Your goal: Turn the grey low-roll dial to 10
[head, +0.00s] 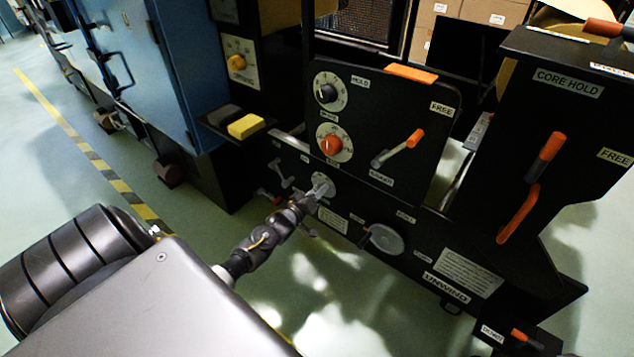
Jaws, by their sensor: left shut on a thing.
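The grey low-roll dial (324,183) sits low on the black unwind panel, below the orange dial. My left gripper (316,191) reaches it from the lower left and is shut on it. The fingers cover most of the dial and its scale, so I cannot read its setting. My right gripper is not in view.
A black dial (327,92) and an orange dial (331,145) sit above on the same panel. An orange-tipped lever (400,148) sticks out to their right. A grey disc with a crank handle (385,240) is at lower right. Green floor is open in front.

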